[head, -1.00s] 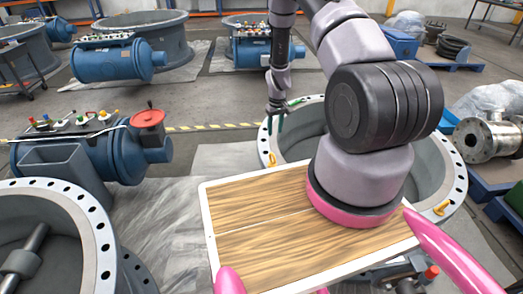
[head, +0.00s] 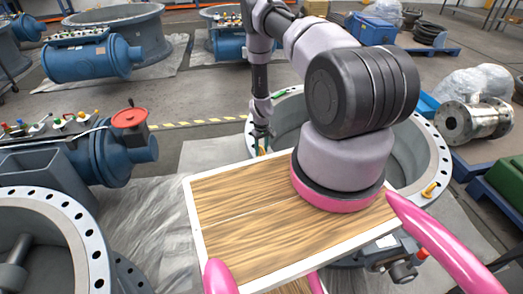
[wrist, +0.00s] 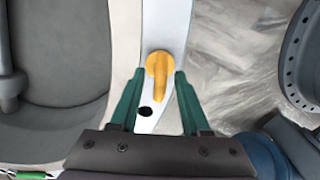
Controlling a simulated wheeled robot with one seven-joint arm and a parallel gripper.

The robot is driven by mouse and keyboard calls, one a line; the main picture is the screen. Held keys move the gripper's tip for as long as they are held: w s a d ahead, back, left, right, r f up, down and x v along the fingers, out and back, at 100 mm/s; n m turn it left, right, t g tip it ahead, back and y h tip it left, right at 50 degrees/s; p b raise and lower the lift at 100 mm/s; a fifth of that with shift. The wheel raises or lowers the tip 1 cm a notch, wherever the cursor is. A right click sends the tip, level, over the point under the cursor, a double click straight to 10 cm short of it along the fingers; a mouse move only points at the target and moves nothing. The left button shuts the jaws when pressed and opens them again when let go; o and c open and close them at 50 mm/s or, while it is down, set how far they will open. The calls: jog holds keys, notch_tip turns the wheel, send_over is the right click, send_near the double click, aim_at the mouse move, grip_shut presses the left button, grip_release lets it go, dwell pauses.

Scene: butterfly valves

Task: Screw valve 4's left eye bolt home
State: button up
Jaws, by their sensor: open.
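Valve 4 (head: 437,150) is the large grey ring body behind the wooden board, with a pale flange drilled with holes. Its yellow left eye bolt (wrist: 158,72) stands on the flange. My gripper (wrist: 160,82) is open, with one green finger on each side of the bolt's ring. I cannot tell whether either finger touches it. In the head view my gripper (head: 261,134) is down at the flange's left edge and partly hides the bolt. The right eye bolt (head: 430,190) stands on the right of the flange.
A blue actuator with a red handwheel (head: 129,118) and another grey ring (head: 85,225) stand at left. A steel flanged pipe (head: 470,122) lies at right. A dark hole (wrist: 146,112) is beside the bolt.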

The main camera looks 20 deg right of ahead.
jog(key=shift+f, duration=0.15)
grip_shut()
